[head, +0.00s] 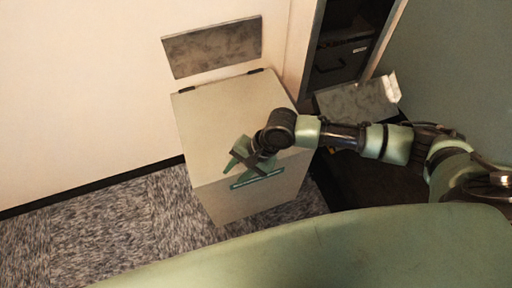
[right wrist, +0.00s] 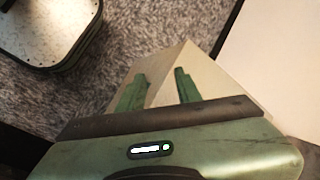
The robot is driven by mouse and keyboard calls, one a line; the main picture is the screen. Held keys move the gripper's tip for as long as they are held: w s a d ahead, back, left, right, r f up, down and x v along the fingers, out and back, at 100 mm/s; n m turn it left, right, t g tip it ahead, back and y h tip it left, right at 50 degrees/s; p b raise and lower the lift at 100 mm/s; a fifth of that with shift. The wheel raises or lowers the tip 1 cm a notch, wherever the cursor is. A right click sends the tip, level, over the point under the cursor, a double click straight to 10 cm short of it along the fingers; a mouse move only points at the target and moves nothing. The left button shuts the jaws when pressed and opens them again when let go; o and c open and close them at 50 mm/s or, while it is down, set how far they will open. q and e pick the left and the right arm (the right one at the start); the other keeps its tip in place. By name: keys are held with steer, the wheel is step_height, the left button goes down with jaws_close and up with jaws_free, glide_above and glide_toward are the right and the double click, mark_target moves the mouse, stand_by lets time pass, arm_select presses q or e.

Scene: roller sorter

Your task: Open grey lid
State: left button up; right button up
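The grey lid (head: 215,110) is the flat top of a pale box (head: 235,207) standing against the wall. It lies closed, with two dark hinges along its wall-side edge. My left gripper is not in view.
A grey panel (head: 212,47) is on the wall behind the box. To the right are a dark cabinet (head: 340,62) and a pale open-topped container (head: 357,101). Carpet floor (head: 110,225) is clear to the left of the box.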

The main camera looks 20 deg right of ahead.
steer(key=w+d+m+h, duration=0.1)
steer(key=w+d+m, duration=0.75)
steer(key=d, duration=0.35)
steer(key=shift+t, duration=0.4)
steer(key=x, duration=0.7)
steer(key=shift+s+a+f, duration=0.1)
steer(key=shift+s+f, duration=0.05)
steer(key=shift+s, duration=0.05)
jaws_close()
